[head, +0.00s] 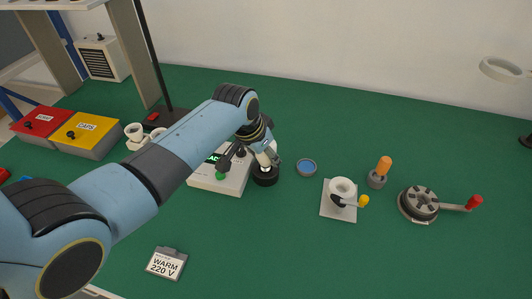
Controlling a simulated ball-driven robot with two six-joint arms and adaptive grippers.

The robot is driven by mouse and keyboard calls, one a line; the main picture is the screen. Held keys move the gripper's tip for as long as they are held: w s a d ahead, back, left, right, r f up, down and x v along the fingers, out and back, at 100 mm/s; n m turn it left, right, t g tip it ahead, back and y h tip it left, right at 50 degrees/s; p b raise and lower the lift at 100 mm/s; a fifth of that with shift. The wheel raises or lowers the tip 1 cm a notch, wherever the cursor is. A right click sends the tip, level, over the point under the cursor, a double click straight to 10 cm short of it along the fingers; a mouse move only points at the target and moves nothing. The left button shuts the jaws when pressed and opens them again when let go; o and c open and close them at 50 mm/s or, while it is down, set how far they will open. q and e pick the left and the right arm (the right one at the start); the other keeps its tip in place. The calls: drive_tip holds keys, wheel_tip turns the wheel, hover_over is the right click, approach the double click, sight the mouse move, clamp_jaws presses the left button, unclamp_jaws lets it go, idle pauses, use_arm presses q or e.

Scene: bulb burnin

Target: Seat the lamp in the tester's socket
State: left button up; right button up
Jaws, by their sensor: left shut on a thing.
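My left arm reaches in from the left, and its gripper (267,158) points down at the right side of the tester (232,185). The gripper is shut on a small pale thing, which looks like the lamp (265,164) and is mostly hidden by the fingers. Directly below it is a black round socket (265,179) at the tester's right edge. I cannot tell whether the lamp touches the socket or sits in it. The tester is a white box with a green display, a dark lever and a green knob, partly covered by my arm. My right gripper is not in view.
A blue-centred dish (306,168), a white cup fixture with a yellow knob (339,200), an orange-topped holder (379,172) and a dark rotary fixture (419,204) stand to the right. The front right is clear.

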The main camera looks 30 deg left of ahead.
use_arm(q)
drive_tip(key=shift+f+b, duration=0.45)
drive_tip(key=shift+f, duration=0.35)
idle(0.6)
drive_tip(key=o, duration=1.3)
drive_tip(key=v, duration=1.2)
